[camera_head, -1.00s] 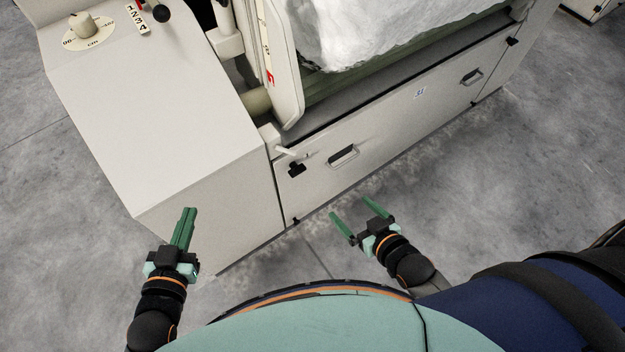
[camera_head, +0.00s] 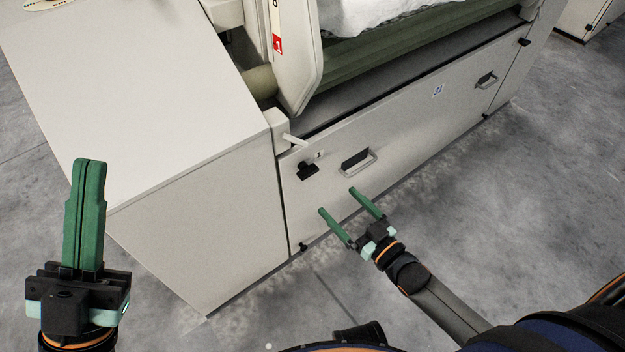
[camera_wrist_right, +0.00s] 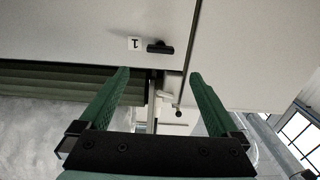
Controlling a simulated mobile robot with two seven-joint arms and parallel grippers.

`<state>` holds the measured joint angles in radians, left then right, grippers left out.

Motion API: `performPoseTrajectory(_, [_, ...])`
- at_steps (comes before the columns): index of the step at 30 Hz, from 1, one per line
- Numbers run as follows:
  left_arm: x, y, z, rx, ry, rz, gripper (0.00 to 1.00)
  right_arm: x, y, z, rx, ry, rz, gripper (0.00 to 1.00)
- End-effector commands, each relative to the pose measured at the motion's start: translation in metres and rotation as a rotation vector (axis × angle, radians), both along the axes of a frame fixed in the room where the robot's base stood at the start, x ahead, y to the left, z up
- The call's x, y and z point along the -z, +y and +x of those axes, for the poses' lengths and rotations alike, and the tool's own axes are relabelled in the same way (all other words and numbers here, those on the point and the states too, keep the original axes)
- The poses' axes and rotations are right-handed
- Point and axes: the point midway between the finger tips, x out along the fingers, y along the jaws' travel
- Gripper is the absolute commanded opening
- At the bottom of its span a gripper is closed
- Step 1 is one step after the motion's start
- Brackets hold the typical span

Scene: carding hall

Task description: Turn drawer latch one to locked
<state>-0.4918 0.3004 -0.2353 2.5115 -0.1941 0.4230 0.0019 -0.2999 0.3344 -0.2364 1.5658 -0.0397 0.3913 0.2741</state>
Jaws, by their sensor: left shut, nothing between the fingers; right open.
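Drawer latch one is a small black knob (camera_head: 307,170) on the white drawer front (camera_head: 400,140), next to a small label marked 1 (camera_head: 319,155). In the right wrist view the latch (camera_wrist_right: 160,47) shows beyond the fingertips, beside its label (camera_wrist_right: 134,43). My right gripper (camera_head: 337,200) is open and empty, below and to the right of the latch in the head view, apart from it. My left gripper (camera_head: 90,163) is shut and empty, in front of the white cabinet at far left.
A metal drawer handle (camera_head: 359,161) is just right of the latch. A white lever (camera_head: 295,140) sticks out above it. The white cabinet (camera_head: 150,110) fills the left side. Another handle (camera_head: 487,81) is further right.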

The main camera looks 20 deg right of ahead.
Motion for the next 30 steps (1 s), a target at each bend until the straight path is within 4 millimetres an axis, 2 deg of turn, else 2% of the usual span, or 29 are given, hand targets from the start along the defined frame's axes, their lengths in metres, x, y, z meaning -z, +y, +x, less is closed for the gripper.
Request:
performPoseTrajectory(9, [0.025,-0.002,0.001,0.023,0.023,-0.015,0.00,0.002,0.022,0.060,0.001,-0.003,0.000,0.97])
performPoseTrajectory(15, [0.037,-0.003,0.002,0.023,0.029,-0.010,0.00,0.002,0.033,0.090,0.001,0.000,0.001,0.97])
performPoseTrajectory(21, [0.042,-0.004,0.002,0.020,0.029,-0.001,0.00,0.001,0.038,0.104,0.001,0.002,0.000,0.97])
performPoseTrajectory(30, [0.042,-0.004,0.002,0.019,0.030,-0.001,0.00,0.000,0.039,0.106,0.001,0.003,0.000,0.97])
